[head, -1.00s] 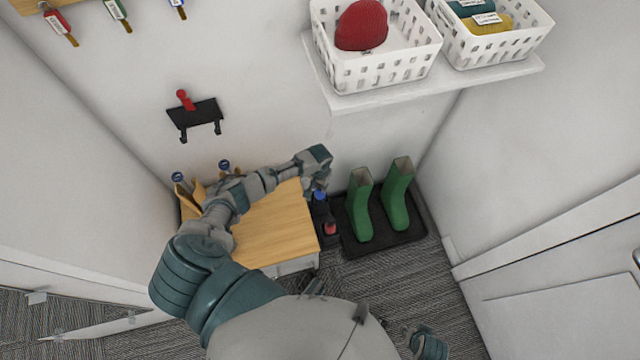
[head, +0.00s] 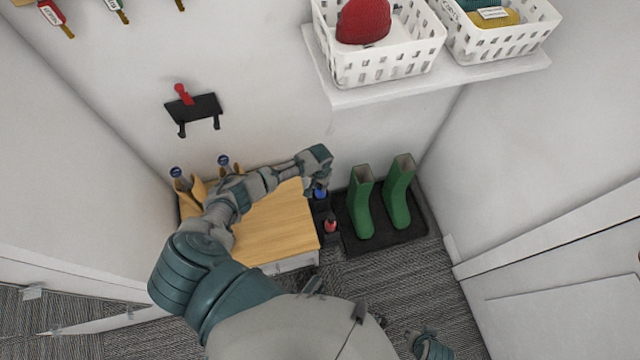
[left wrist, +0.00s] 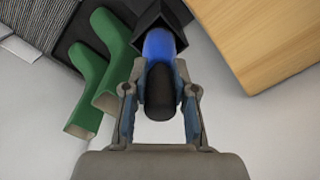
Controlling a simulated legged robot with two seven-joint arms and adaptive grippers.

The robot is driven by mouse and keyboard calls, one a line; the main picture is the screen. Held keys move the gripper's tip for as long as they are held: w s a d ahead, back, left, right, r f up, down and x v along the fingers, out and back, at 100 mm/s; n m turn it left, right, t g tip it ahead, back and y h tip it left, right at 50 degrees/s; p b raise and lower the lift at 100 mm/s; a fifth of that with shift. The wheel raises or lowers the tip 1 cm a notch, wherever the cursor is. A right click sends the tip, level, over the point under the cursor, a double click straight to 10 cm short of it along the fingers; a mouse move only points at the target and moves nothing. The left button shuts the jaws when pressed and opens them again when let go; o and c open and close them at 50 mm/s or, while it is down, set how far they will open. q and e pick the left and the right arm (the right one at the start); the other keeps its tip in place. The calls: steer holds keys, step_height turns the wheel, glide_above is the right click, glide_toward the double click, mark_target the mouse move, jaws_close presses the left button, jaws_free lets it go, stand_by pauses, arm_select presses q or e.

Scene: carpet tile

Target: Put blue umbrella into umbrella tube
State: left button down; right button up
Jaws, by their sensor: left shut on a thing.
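The blue umbrella (left wrist: 160,45) has a dark handle (left wrist: 159,92) that lies between the fingers of my left gripper (left wrist: 160,115) in the left wrist view. The gripper is shut on it. The far end of the blue part is inside the mouth of a black square umbrella tube (left wrist: 162,14). How deep it sits is hidden. In the head view a small bit of the blue umbrella (head: 320,193) shows just below my left wrist, between the wooden-topped cabinet and the boots. A grey-teal part of my right arm (head: 428,345) shows at the bottom edge; its fingers are unclear.
A red-topped item (head: 331,224) stands just in front of the blue umbrella. Green boots (head: 361,203) stand on a black tray (head: 385,240) to the right. The wooden cabinet top (head: 275,235) is to the left. A shelf (head: 440,84) with white baskets is above.

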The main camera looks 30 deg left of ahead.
arm_select(q)
steer(key=c, duration=0.8)
jaws_free()
steer(key=shift+c, duration=0.2)
step_height(320, 180, up, 12)
